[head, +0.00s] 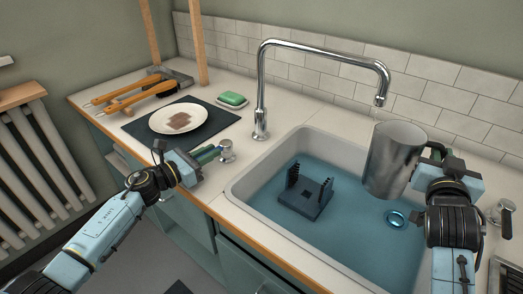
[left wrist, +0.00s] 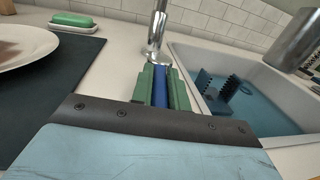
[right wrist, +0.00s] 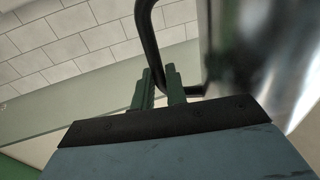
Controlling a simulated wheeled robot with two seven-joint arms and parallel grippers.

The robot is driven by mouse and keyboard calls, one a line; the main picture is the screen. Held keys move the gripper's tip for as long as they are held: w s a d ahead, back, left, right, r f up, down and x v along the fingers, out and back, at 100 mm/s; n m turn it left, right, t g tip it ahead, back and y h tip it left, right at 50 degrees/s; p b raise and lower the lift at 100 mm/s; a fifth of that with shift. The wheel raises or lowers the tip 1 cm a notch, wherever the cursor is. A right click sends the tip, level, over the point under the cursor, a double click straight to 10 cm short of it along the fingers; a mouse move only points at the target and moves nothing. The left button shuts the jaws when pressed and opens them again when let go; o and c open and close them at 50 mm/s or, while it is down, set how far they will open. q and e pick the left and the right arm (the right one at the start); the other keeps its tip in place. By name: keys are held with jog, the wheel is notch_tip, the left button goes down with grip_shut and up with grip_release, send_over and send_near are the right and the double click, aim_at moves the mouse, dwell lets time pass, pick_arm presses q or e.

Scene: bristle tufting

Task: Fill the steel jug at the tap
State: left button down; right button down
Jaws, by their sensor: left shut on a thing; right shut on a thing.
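The steel jug (head: 392,160) is held above the sink, slightly tilted, with its mouth close below the tip of the tap's spout (head: 380,98). My right gripper (head: 436,155) is shut on the jug's dark handle (right wrist: 148,40), which shows between its fingers in the right wrist view. The chrome tap (head: 261,95) stands behind the sink. My left gripper (head: 208,154) is shut on a blue lever (left wrist: 159,88) by the left tap valve (head: 226,150). I cannot tell whether water runs from the spout. The jug's inside is hidden.
The sink (head: 240,190) has a blue floor or water, a dark pronged block (head: 306,200) and a ring-shaped drain (head: 397,218). Another valve (head: 502,212) is at the right. A plate (head: 165,122), green soap (head: 232,99) and wooden-handled tools (head: 130,98) lie on the left counter.

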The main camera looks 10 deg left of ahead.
pick_arm(q)
jog(key=shift+w+a+m+g+h, duration=0.25)
jog(key=shift+w+m+g+h, duration=0.05)
jog(key=shift+m+g+h, duration=0.4)
jog(key=shift+w+a+m+g+h, duration=0.2)
jog(key=shift+w+m+g+h, duration=0.1)
jog(key=shift+m+g+h, duration=0.35)
jog(key=shift+w+a+m+g+h, duration=0.3)
jog(key=shift+m+g+h, duration=0.25)
jog(key=shift+g, duration=0.3)
jog(key=shift+w+g, duration=0.1)
jog(key=shift+g, duration=0.2)
jog(key=shift+m+g+h, duration=0.4)
jog(key=shift+m, duration=0.1)
jog(key=c, duration=1.4)
grip_release()
jog(key=shift+o, duration=0.2)
jog(key=shift+a, duration=0.1)
jog(key=v, duration=1.2)
jog(key=shift+c, duration=0.2)
